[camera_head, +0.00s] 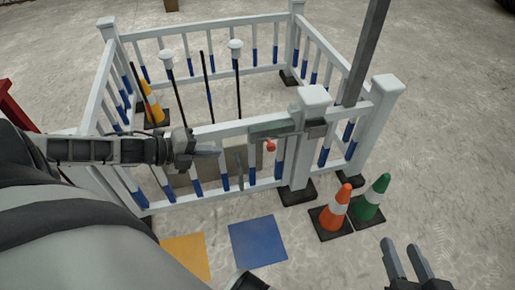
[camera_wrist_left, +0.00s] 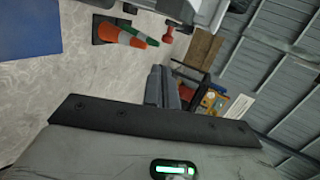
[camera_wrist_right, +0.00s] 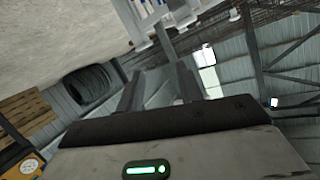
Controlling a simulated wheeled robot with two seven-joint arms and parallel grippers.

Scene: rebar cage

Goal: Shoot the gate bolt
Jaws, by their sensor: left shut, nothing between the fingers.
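Whether the bar reaches into the bracket is too small to tell. My left gripper (camera_head: 219,152) is shut and empty, left of the knob and apart from it. In the left wrist view the red knob (camera_wrist_left: 168,36) shows beyond the closed fingertips (camera_wrist_left: 162,70). My right gripper (camera_head: 408,250) is open and empty at the lower right, away from the gate.
An orange cone (camera_head: 336,212) and a green cone (camera_head: 372,200) stand on the floor in front of the post. Blue (camera_head: 258,241) and yellow (camera_head: 186,256) mats lie before the gate. Dark rods stand inside the fence, and a grey beam (camera_head: 365,50) rises behind the post.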

